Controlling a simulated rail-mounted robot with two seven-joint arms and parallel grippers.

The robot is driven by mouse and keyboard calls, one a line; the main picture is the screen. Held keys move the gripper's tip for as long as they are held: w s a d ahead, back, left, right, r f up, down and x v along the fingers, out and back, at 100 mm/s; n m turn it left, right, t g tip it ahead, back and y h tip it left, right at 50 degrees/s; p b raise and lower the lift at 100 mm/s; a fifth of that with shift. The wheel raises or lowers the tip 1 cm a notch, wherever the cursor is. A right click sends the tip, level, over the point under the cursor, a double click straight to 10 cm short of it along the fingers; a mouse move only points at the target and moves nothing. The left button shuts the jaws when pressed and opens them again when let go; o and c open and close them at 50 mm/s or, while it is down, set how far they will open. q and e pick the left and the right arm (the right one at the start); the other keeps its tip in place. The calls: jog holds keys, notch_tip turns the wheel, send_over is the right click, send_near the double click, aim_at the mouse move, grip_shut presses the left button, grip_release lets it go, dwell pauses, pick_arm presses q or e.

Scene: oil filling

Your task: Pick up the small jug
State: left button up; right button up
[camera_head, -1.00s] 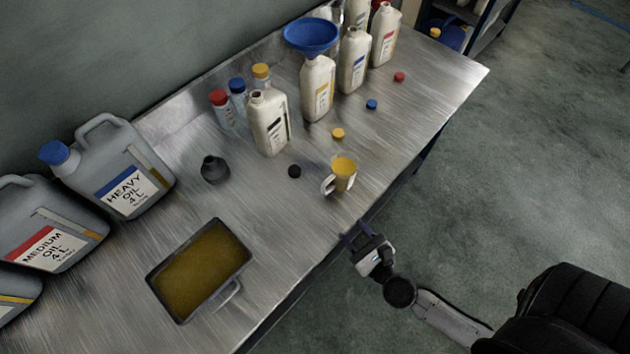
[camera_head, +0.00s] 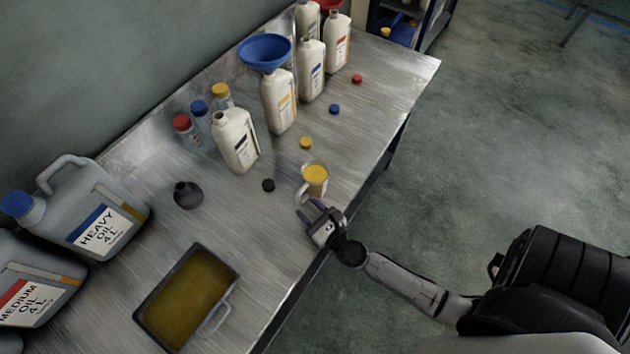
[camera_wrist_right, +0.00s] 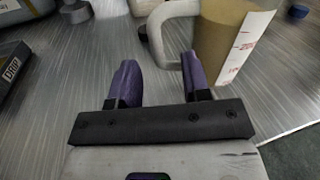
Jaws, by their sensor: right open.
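The small jug (camera_head: 315,182) stands upright on the metal bench near its front edge, with yellowish contents and a pale handle on its left side. In the right wrist view the jug (camera_wrist_right: 218,40) shows a brownish wall, a white scale strip and the handle (camera_wrist_right: 160,30). My right gripper (camera_head: 311,205) is open and empty, just in front of the jug. In the right wrist view its purple fingertips (camera_wrist_right: 158,72) point towards the handle, with the right fingertip close to the jug wall. I cannot tell whether it touches. My left gripper is not in view.
A tray of brown oil (camera_head: 227,261) lies on the bench at the lower left. White bottles (camera_head: 237,142), one with a blue funnel (camera_head: 264,52), stand behind the jug. A black cap (camera_head: 268,185) and a yellow cap (camera_head: 306,143) lie near it. Large jugs (camera_head: 95,215) stand at left.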

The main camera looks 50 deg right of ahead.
aim_at(301, 202)
jog(key=shift+w+d, duration=0.2)
jog(key=shift+w, duration=1.8)
jog(key=shift+c, duration=0.4)
grip_shut()
